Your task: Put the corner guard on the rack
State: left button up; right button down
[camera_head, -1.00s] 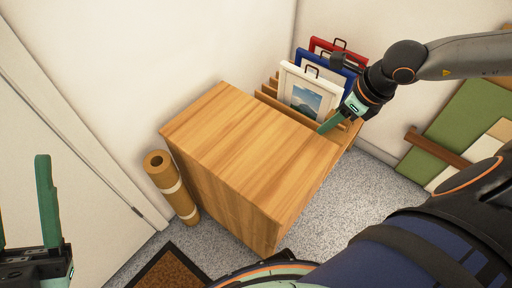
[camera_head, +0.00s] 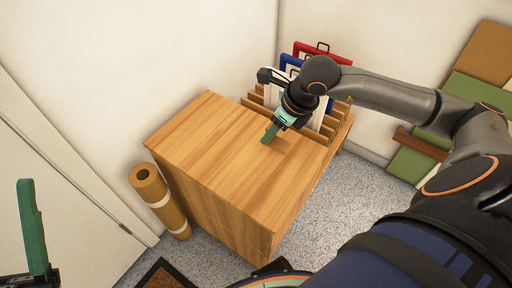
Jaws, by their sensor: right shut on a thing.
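My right gripper (camera_head: 271,134) points down over the wooden cabinet top (camera_head: 215,140), its green fingers close to the surface. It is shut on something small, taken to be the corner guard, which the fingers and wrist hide. A brownish patch beside the fingertips may be its shadow. The wooden slotted rack (camera_head: 342,117) stands at the cabinet's back right, partly behind my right arm. My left gripper (camera_head: 30,228) shows at the lower left edge with one upright green finger, away from the cabinet; its other finger is out of view.
Red (camera_head: 335,55) and blue (camera_head: 289,63) framed prints stand in the rack, with a white one mostly hidden by my wrist. A brown roll (camera_head: 160,200) leans at the cabinet's left. Coloured boards (camera_head: 478,95) lean at the right wall. Most of the cabinet top is clear.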

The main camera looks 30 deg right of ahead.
jog(key=a+f, duration=0.1)
jog(key=w+f, duration=0.1)
jog(key=f, duration=0.1)
jog(key=w+a+f+b, duration=0.1)
jog(key=shift+w+a+f, duration=0.25)
jog(key=shift+a+f, duration=0.1)
jog(key=shift+w+a+f+b, duration=0.1)
jog(key=shift+f+b, duration=0.4)
jog(key=shift+f, duration=1.15)
jog(key=shift+f, duration=0.15)
jog(key=shift+c, duration=2.3)
grip_release()
